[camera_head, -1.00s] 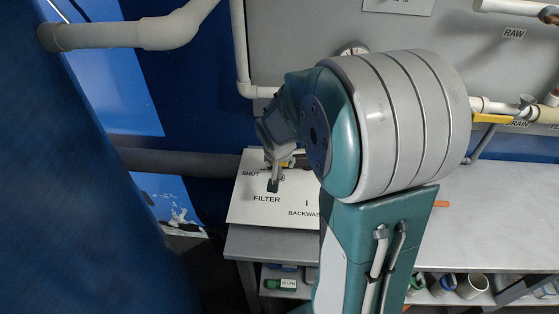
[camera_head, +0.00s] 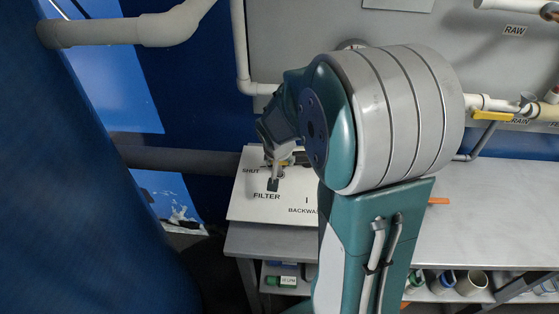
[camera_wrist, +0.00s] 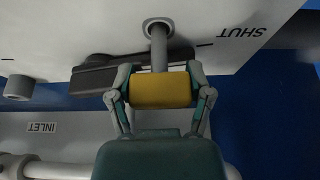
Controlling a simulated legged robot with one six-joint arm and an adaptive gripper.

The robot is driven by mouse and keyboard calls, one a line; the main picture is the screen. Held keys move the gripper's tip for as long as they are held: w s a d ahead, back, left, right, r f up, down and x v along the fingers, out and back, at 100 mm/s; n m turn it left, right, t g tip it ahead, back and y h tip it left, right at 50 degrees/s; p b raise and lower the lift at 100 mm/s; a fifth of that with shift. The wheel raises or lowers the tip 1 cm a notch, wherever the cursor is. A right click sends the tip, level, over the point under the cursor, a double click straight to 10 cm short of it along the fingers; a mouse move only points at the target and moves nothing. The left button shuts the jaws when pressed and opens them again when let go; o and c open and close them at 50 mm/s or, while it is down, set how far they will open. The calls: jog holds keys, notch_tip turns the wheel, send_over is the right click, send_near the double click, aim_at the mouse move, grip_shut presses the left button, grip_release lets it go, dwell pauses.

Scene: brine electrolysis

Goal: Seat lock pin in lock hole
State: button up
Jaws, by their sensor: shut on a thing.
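The lock pin has a yellow grip (camera_wrist: 161,90) and a grey shaft (camera_wrist: 159,50). My gripper (camera_wrist: 160,88) is shut on the yellow grip, one finger on each side. The shaft points away from my gripper, and its far end is at a round grey collar (camera_wrist: 158,22) on the white panel, which looks like the lock hole. I cannot tell how deep the shaft sits. A dark lever (camera_wrist: 95,76) runs behind the pin. In the head view my gripper (camera_head: 280,158) is small and partly hidden by my arm, over the white panel (camera_head: 250,210).
The panel carries SHUT, FILTER and BACKWASH labels. A grey stub (camera_wrist: 18,88) and an INLET label (camera_wrist: 42,127) show in the wrist view. A grey bench (camera_head: 490,210) extends right, with containers on its lower shelf. A blue tank (camera_head: 80,200) stands at left.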

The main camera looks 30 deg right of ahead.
jog(key=shift+f, duration=0.4)
dwell(0.4)
jog(key=o, duration=1.1)
jog(key=shift+o, duration=0.2)
jog(key=shift+r, duration=0.1)
jog(key=v, duration=1.2)
jog(key=shift+a, duration=0.1)
jog(key=s+a+r+n+t+y, duration=0.1)
jog(key=s+a+r+n, duration=0.1)
jog(key=s+a, duration=0.3)
jog(key=s+a+r+n+y, duration=0.1)
jog(key=s+a+r+n, duration=0.2)
jog(key=s, duration=0.7)
jog(key=shift+s+a+n+t+y, duration=0.3)
jog(key=shift+a+n+t, duration=0.1)
jog(key=shift+a+n, duration=0.6)
